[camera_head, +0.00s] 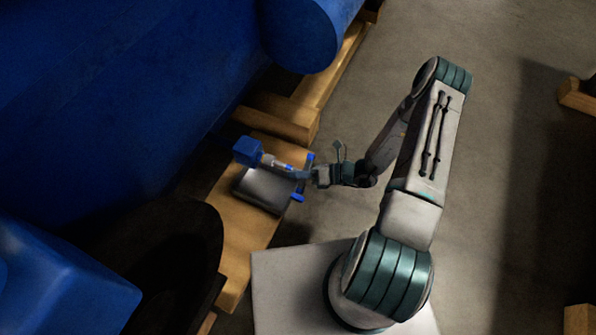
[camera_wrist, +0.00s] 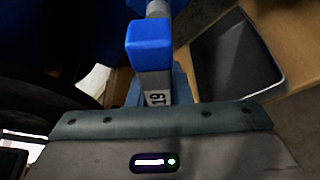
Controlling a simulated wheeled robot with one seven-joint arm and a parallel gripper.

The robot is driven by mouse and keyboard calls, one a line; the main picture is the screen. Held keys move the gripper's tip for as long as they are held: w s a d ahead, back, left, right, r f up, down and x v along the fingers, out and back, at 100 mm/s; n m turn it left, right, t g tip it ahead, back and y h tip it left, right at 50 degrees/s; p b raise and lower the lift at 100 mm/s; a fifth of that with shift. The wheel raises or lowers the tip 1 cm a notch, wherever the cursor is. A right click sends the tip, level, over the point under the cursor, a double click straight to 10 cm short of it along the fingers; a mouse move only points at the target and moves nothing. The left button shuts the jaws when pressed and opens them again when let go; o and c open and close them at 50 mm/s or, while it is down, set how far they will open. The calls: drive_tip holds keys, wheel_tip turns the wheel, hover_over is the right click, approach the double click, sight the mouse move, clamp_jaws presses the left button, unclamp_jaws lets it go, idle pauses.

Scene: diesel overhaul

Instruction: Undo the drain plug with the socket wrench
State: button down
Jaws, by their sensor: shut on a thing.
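My gripper (camera_head: 303,176) is shut on the socket wrench (camera_head: 272,161), with blue finger parts on either side of it. The wrench reaches left from the gripper, its silvery end against or very near a blue block (camera_head: 247,150) beside the engine. In the wrist view the grey wrench body (camera_wrist: 156,98) carries the mark 19, and blue parts partly cover it. The drain plug cannot be made out; the wrench's end and the blue block hide where they meet. I cannot tell whether the socket is seated.
A dark shallow pan (camera_head: 262,189) lies on a wooden beam (camera_head: 242,246) under the wrench; it also shows in the wrist view (camera_wrist: 232,58). The large blue engine (camera_head: 120,90) fills the left. More timber (camera_head: 280,118) lies behind. Concrete floor on the right is mostly clear.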

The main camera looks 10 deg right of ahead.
drive_tip(key=n, duration=0.1)
drive_tip(key=n+t+h+p, duration=0.1)
drive_tip(key=n, duration=0.1)
drive_tip(key=n+t+h, duration=0.1)
drive_tip(key=n, duration=0.1)
drive_tip(key=shift+w+d+r, duration=0.15)
drive_tip(key=shift+w, duration=0.1)
drive_tip(key=n+t+h, duration=0.1)
drive_tip(key=n+t, duration=0.2)
drive_tip(key=n, duration=0.1)
drive_tip(key=shift+d+h+p, duration=0.1)
drive_tip(key=shift+h+p, duration=0.2)
drive_tip(key=shift+h, duration=0.1)
drive_tip(key=n+t, duration=0.1)
drive_tip(key=n, duration=0.2)
drive_tip(key=n+t+b, duration=0.1)
drive_tip(key=shift+w+d+f+n+t+h, duration=0.2)
drive_tip(key=shift+f+n+t+h, duration=0.1)
drive_tip(key=shift+n+h, duration=0.1)
drive_tip(key=n+t, duration=0.1)
drive_tip(key=n, duration=0.1)
drive_tip(key=shift+n+b, duration=0.3)
drive_tip(key=shift+b, duration=0.1)
drive_tip(key=shift+w+d+r+n+t, duration=0.1)
drive_tip(key=shift+n+t, duration=0.4)
drive_tip(key=shift+n, duration=0.1)
